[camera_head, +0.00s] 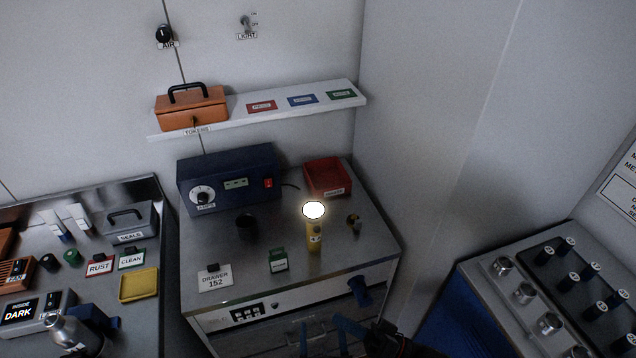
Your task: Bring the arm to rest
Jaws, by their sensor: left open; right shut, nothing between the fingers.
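My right gripper (343,335) shows only in part at the bottom edge of the head view, as blue and black pieces low in front of the cabinet's drawer front. It holds nothing that I can see, and its fingertips are hard to make out. My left gripper is not in view.
A cluttered bench stands left, a knob panel (552,290) right. An orange toolbox (191,107) sits on the shelf.

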